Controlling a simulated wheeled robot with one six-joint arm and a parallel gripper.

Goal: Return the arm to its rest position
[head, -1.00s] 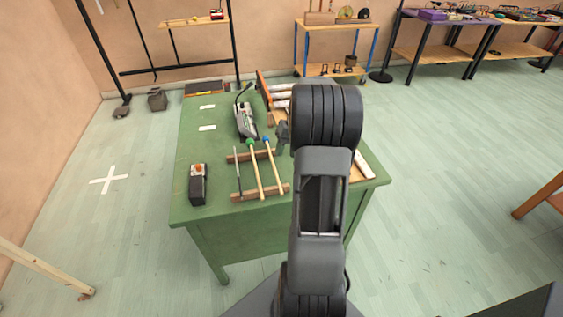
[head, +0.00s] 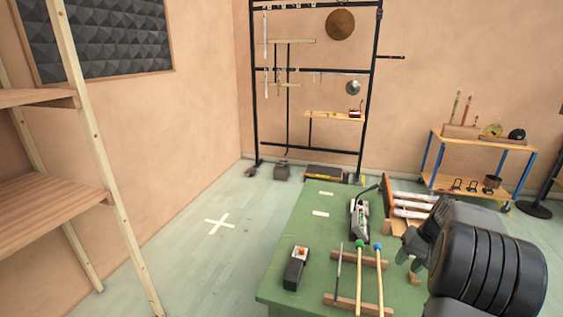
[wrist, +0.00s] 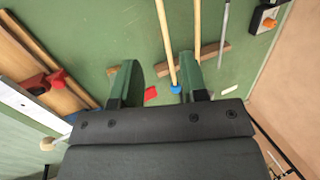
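My gripper (head: 411,258) is in the lower right of the head view, above the right side of the green table (head: 318,240), beside the mallets. In the wrist view its two fingers (wrist: 157,82) stand apart with nothing held between them. The tabletop shows through the gap, with a small red patch beyond. My arm's dark rounded joint hides part of the table's right side.
A blue-headed mallet (head: 379,280), a green-headed mallet (head: 359,275) and a thin rod lie across wooden bars. A black button box (head: 296,268) and a grey device (head: 359,218) are nearby. Pale tubes (head: 411,204) lie right. Open floor lies left of the table.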

